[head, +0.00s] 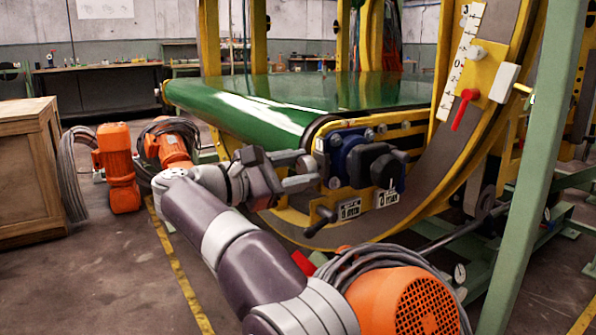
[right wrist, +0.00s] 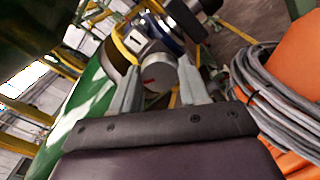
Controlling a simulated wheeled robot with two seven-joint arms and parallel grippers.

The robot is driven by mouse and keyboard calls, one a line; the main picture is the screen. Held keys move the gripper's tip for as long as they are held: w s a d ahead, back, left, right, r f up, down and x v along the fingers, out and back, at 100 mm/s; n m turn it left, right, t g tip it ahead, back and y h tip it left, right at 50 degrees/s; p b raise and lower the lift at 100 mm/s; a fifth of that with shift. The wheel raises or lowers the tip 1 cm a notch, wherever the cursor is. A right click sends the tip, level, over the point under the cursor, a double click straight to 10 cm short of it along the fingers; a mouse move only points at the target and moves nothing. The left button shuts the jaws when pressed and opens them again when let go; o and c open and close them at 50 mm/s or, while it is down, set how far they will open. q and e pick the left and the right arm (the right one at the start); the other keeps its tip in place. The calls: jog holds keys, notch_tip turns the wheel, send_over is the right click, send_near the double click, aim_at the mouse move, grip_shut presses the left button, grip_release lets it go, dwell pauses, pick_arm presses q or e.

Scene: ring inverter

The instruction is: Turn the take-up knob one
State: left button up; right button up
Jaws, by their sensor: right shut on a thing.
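The take-up knob (right wrist: 158,73) is a grey round knob with a red mark on its face, seen in the right wrist view beside a white plate marked 1 (right wrist: 136,41). My right gripper (right wrist: 160,80) is shut on it, with one finger on each side. In the head view my right gripper (head: 308,172) reaches the left side of the blue and black take-up unit (head: 345,158), at the near corner of the green belt. The knob is mostly hidden there by the fingers. My left gripper is out of view.
The green belt (head: 270,100) runs behind the gripper. A black handle (head: 320,220) and small label plates (head: 387,196) sit below the unit. A red lever (head: 464,108) is on the curved yellow frame. An orange motor with cables (head: 405,298) stands near my forearm.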

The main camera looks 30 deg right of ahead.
jog(key=shift+f+m, duration=0.1)
jog(key=shift+m, duration=1.7)
jog(key=o, duration=1.1)
jog(key=shift+c, duration=0.2)
jog(key=s+a+p, duration=0.1)
jog(key=a+p, duration=0.4)
jog(key=a, duration=0.7)
jog(key=shift+a+p, duration=0.4)
